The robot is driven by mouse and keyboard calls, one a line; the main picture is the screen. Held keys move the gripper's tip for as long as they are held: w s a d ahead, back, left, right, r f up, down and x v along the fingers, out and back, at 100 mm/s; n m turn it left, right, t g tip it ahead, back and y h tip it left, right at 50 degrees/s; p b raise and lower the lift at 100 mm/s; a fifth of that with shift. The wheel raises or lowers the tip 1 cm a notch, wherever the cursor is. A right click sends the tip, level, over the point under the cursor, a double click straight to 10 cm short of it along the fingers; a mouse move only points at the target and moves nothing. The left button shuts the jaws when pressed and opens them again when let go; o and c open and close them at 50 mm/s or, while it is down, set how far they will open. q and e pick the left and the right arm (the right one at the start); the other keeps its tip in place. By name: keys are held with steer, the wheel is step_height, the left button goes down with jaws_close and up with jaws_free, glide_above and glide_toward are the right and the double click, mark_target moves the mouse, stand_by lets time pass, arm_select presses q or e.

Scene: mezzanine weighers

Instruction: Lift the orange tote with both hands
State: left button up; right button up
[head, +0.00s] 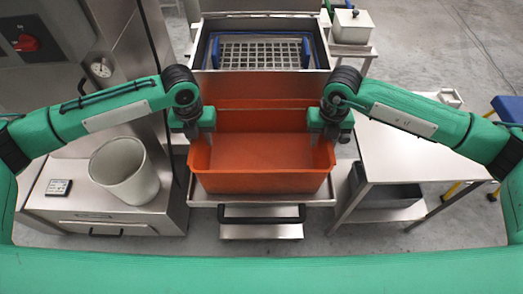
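The orange tote (262,181) sits upright on a metal shelf (322,197) in the middle of the head view. It looks empty. My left gripper (199,134) is at the tote's left rim and points down. My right gripper (325,133) is at its right rim, also pointing down. The fingertips of both are small and partly hidden against the tote walls, so I cannot tell whether they are open or shut on the rim.
A steel basin with a wire grid (260,52) stands behind the tote. A white bucket (125,170) stands on the steel cabinet at the left. A steel table (410,155) is close on the right. A black bar handle (262,214) is below the tote's front.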

arm_select(q)
steer(key=shift+f, duration=0.25)
arm_select(e)
steer(key=shift+f, duration=0.2)
